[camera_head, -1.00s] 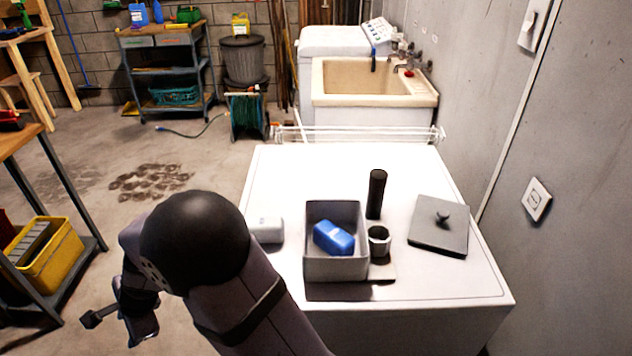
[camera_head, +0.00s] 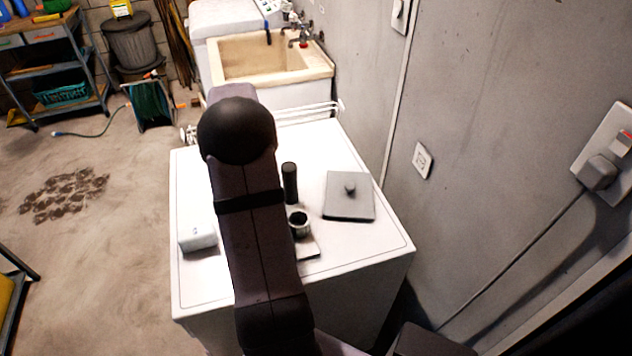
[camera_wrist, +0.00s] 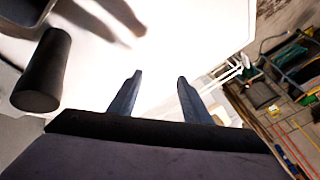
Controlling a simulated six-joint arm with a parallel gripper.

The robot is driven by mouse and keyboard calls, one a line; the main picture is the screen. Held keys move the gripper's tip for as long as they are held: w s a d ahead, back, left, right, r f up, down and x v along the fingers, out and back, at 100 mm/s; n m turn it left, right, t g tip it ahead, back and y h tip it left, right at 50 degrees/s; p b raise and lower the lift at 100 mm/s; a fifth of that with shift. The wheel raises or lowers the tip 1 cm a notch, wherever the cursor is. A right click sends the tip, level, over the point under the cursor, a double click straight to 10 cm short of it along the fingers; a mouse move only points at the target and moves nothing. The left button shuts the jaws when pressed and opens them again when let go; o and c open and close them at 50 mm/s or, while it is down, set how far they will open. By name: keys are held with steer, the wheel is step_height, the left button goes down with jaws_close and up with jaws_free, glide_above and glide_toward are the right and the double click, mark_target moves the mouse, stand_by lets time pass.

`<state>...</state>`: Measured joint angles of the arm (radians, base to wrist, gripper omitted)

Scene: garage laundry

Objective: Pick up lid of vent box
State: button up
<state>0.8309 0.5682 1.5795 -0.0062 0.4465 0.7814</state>
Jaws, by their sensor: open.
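The lid (camera_head: 350,197) is a flat grey square plate with a small knob, lying on the white worktop, knob up. In the head view my arm covers the grey vent box and its blue contents. My gripper (camera_wrist: 159,77) shows in the wrist view, its two dark fingers apart with nothing between them. It is above the white top, apart from the lid. The head view does not show the fingers clearly. A grey-rimmed thing (camera_wrist: 24,26) is cut off at the wrist view's upper left; I cannot tell whether it is the box.
A black cylinder (camera_head: 289,183) stands left of the lid; it also shows in the wrist view (camera_wrist: 42,72). A small dark cup (camera_head: 299,224) and a white block (camera_head: 199,238) are near my arm. The wall (camera_head: 460,90) is to the right. The top's front right is clear.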

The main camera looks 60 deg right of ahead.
steer(key=s+d+r+m+g+p, duration=0.1)
steer(key=s+d, duration=0.2)
steer(key=s, duration=0.4)
steer(key=s+d+m+g+p, duration=0.1)
steer(key=s+d+g+p, duration=0.15)
steer(key=s, duration=0.45)
steer(key=m+g+y+p, duration=0.1)
steer(key=m+y+p, duration=0.1)
steer(key=y, duration=0.1)
glide_toward(350, 185)
steer(key=shift+f, duration=0.4)
steer(key=shift+s+d+f+p, duration=0.1)
steer(key=shift+d+f+p, duration=0.1)
steer(key=shift+f+p, duration=0.75)
steer(key=shift+w+d+f+p, duration=0.15)
steer(key=shift+f+p, duration=0.25)
steer(key=shift+f, duration=1.1)
steer(key=shift+s+d+f+p, duration=0.2)
steer(key=shift+f+p, duration=0.45)
steer(key=shift+f, duration=0.55)
jaws_close()
